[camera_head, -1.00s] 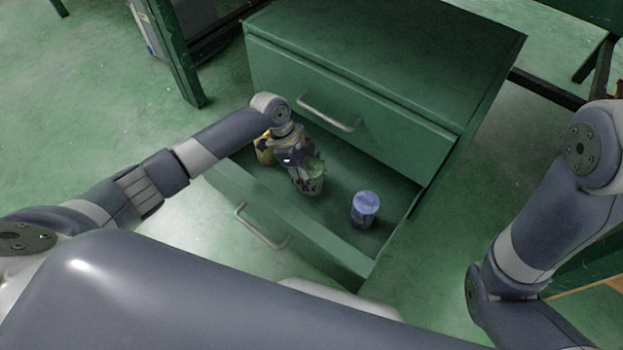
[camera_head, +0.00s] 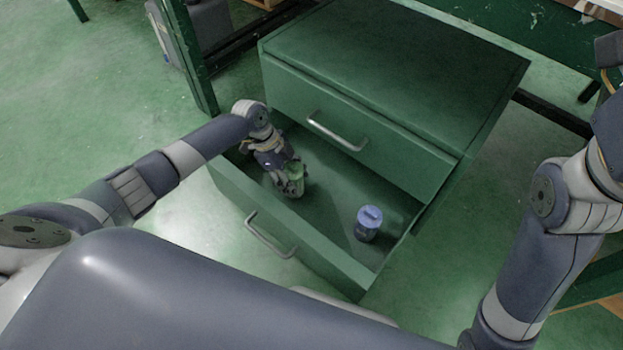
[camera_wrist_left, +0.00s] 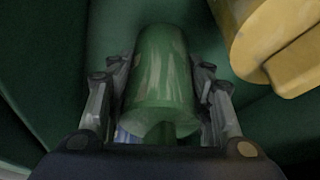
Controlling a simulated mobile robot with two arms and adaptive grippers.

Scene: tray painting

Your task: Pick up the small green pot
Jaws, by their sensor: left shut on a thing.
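The small green pot (camera_wrist_left: 158,85) is between the two fingers of my left gripper (camera_wrist_left: 158,100) in the left wrist view, with a finger against each side. In the head view the green pot (camera_head: 296,170) shows at the fingertips of my left gripper (camera_head: 288,182), over the open lower drawer (camera_head: 315,245). My left gripper is shut on the pot. I cannot tell whether the pot touches the drawer floor. My right arm is at the right of the head view, but its fingers are not clearly shown.
A blue pot (camera_head: 369,222) stands in the right part of the drawer. A yellow thing (camera_wrist_left: 275,40) is close to the right of the green pot in the left wrist view. The green cabinet (camera_head: 395,75) and its upper drawer handle (camera_head: 335,132) rise behind the gripper.

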